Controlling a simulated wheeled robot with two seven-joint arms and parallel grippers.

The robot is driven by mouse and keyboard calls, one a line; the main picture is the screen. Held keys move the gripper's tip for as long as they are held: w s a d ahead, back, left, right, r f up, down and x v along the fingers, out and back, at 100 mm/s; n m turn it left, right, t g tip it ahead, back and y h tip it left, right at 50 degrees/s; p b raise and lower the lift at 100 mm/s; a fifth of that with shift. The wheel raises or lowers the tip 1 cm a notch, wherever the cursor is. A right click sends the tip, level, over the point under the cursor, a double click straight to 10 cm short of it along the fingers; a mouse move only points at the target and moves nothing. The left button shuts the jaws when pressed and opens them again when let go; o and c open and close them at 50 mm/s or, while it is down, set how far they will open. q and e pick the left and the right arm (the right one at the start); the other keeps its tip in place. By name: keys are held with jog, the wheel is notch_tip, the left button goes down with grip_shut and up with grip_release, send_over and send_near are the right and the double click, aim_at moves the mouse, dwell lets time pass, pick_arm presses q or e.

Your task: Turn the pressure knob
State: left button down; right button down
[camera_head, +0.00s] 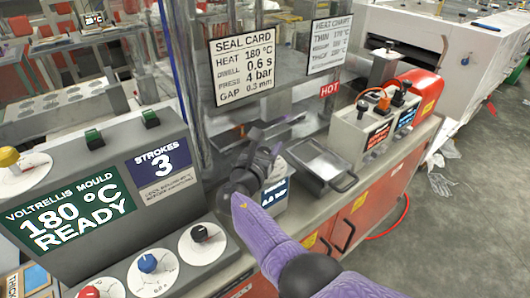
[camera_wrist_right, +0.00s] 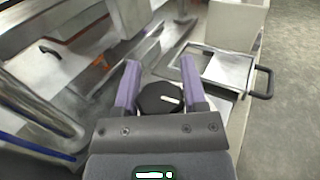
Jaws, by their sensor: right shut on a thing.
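My right arm reaches in from the lower right of the head view. Its dark gripper (camera_head: 264,150) is over a small box with a display (camera_head: 276,192), which the arm partly covers. In the right wrist view the two purple fingers of the gripper (camera_wrist_right: 160,84) are closed on a round black knob (camera_wrist_right: 160,97) with a white pointer line. The knob sits between the fingers; in the head view the gripper hides it. A seal card (camera_head: 243,66) behind the gripper reads PRESS 4 bar. My left gripper is out of view.
A metal tray (camera_head: 318,160) with a handle lies right of the gripper. A control box (camera_head: 365,128) with levers stands further right. A console (camera_head: 90,190) with several knobs and a READY display fills the left. Clear panels stand behind the gripper.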

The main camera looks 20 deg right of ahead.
jog(key=shift+m+g+h+b, duration=0.4)
jog(key=shift+h, duration=0.1)
jog(key=shift+d+r, duration=0.1)
jog(key=c, duration=0.6)
grip_release()
jog(key=o, duration=0.5)
jog(key=shift+c, duration=0.2)
